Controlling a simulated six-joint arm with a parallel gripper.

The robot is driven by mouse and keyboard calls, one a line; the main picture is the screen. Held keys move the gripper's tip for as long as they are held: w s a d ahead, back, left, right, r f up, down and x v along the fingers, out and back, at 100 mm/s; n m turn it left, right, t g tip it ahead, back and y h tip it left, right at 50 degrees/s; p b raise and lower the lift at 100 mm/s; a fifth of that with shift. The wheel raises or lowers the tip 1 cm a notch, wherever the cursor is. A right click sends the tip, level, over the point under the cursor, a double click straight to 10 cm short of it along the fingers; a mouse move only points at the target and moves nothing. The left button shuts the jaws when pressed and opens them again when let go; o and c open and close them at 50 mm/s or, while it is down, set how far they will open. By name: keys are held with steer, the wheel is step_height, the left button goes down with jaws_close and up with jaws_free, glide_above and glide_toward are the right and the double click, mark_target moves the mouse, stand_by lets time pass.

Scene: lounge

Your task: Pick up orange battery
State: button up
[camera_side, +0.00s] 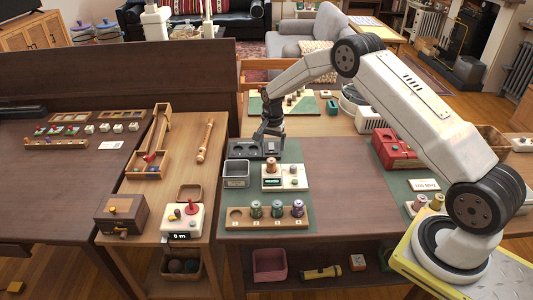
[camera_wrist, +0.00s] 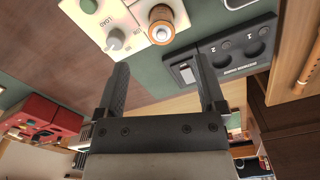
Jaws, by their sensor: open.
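The orange battery (camera_wrist: 161,24) stands upright on a cream device (camera_wrist: 108,22) with a grey knob marked LOAD. In the wrist view its copper-coloured top faces me, at the upper middle. In the side view the battery (camera_side: 270,169) is small, on the pale device (camera_side: 291,183). My gripper (camera_wrist: 163,66) is open and empty. Its two fingers point towards the battery, which lies beyond the tips and is not between them. In the side view my gripper (camera_side: 268,135) is above and behind the device, over a dark charger (camera_side: 243,150).
The dark charger (camera_wrist: 232,60) has round slots and lies right of the battery in the wrist view. A grey bin (camera_side: 235,174) stands left of the device.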

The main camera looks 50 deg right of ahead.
mark_target(271, 160)
steer(key=shift+f, duration=0.1)
steer(key=shift+f, duration=1.2)
steer(key=shift+w+f, duration=0.15)
steer(key=shift+f, duration=2.45)
jaws_close()
